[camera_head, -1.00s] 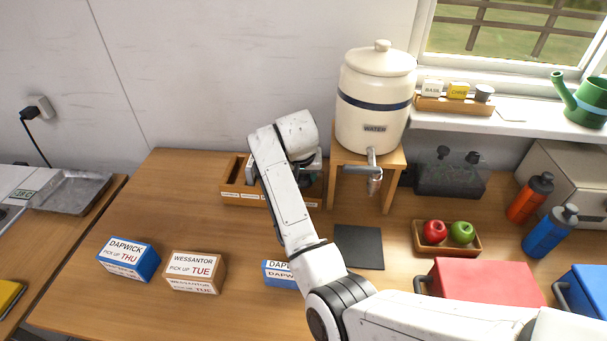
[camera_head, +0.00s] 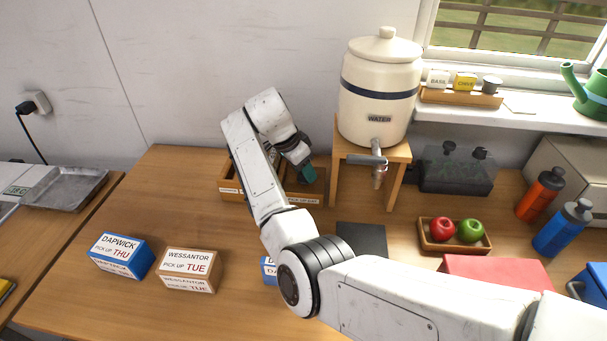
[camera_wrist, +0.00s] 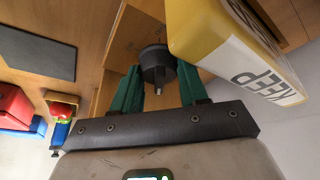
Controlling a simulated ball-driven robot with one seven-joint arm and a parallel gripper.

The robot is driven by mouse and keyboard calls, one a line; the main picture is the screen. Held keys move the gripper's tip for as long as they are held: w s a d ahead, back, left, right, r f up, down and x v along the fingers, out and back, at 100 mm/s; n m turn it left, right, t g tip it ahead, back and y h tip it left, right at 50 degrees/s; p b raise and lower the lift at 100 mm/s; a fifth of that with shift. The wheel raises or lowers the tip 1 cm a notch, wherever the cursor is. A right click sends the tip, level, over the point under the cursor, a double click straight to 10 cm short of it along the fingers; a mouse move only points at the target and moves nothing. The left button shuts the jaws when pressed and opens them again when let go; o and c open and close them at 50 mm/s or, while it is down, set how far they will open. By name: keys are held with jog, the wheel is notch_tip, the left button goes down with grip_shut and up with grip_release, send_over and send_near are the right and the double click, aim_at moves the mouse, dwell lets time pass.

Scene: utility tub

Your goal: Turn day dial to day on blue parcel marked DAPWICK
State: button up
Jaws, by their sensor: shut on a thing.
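The blue parcel marked DAPWICK, PICK UP THU (camera_head: 119,257) sits on the table at the left in the head view. A second blue parcel (camera_head: 268,271) is mostly hidden behind my arm; its marking is not readable now. In the wrist view my gripper (camera_wrist: 158,74) is shut on a dark round knob-like piece (camera_wrist: 153,58) with a small pale stem. I cannot read any day on it. My arm hides part of the holder.
A tan WESSANTOR TUE parcel (camera_head: 188,270) is right of the THU parcel. A water crock (camera_head: 379,105) on a wooden stand is close right of my gripper. A yellow thing labelled KEEP (camera_wrist: 225,40) is close beside my fingers. A dark mat (camera_head: 361,238) lies in front.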

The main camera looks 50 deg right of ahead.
jog(key=m+g+b, duration=0.1)
jog(key=m+b, duration=0.1)
jog(key=m+y+b, duration=0.1)
jog(key=m+b, duration=0.1)
jog(key=m, duration=0.1)
jog(key=shift+w+d+f+m+g, duration=0.1)
jog(key=shift+w+m+g, duration=0.05)
jog(key=shift+m+g, duration=0.2)
jog(key=m+g+y, duration=0.1)
jog(key=m, duration=0.2)
jog(key=shift+d+m+b, duration=0.1)
jog(key=shift+m+b, duration=0.15)
jog(key=shift+b, duration=0.15)
jog(key=m+y, duration=0.1)
jog(key=m, duration=0.1)
jog(key=m+y, duration=0.1)
jog(key=m, duration=0.2)
jog(key=shift+d+r+g, duration=0.1)
jog(key=shift+r+g, duration=0.1)
jog(key=shift+g, duration=0.05)
jog(key=m+y+p, duration=0.1)
jog(key=m+y, duration=0.1)
jog(key=m, duration=0.3)
jog(key=shift+d, duration=0.1)
jog(key=shift+f+m, duration=0.1)
jog(key=shift+m, duration=0.2)
jog(key=o, duration=1)
jog(key=shift+o, duration=0.2)
